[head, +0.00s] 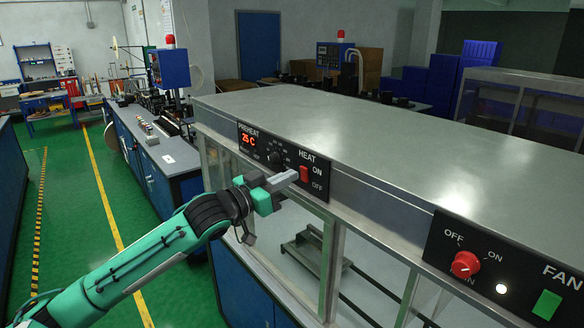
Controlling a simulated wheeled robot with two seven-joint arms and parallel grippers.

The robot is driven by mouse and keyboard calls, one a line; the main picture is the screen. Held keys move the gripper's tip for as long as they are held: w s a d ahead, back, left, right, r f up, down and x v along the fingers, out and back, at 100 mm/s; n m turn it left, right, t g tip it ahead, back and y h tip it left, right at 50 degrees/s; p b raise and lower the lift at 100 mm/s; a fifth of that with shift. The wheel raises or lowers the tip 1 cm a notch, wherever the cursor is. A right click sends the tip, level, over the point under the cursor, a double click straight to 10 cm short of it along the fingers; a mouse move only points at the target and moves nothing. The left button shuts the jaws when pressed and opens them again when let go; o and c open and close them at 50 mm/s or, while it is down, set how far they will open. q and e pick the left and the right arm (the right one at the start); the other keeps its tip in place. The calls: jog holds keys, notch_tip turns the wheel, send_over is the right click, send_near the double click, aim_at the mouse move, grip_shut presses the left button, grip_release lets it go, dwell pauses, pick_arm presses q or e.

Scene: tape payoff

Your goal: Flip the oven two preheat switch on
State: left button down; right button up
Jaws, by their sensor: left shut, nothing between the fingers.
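The oven (400,132) is a long metal cabinet with a flat top and glazed sides. Its black preheat panel (261,134) carries the words PREHEAT and HEAT, a red 25 C readout (249,140), a dark knob (274,158) and a red switch (304,174) between ON and OFF marks. My left gripper (290,178) is shut and empty, with its fingertips right beside the red switch. I cannot tell whether they touch it. The switch's exact position is too small to read. My right gripper is not in view.
A second black panel on the right has a red OFF/ON knob (465,264), a lit white lamp (501,289) and a green FAN switch (547,304). A blue workbench (150,155) with equipment stands behind. Green floor (75,240) is open on the left.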

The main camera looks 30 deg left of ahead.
pick_arm(q)
jog(key=shift+p+x, duration=0.35)
jog(key=shift+x, duration=0.55)
jog(key=shift+w+r, duration=0.1)
jog(key=shift+w, duration=0.05)
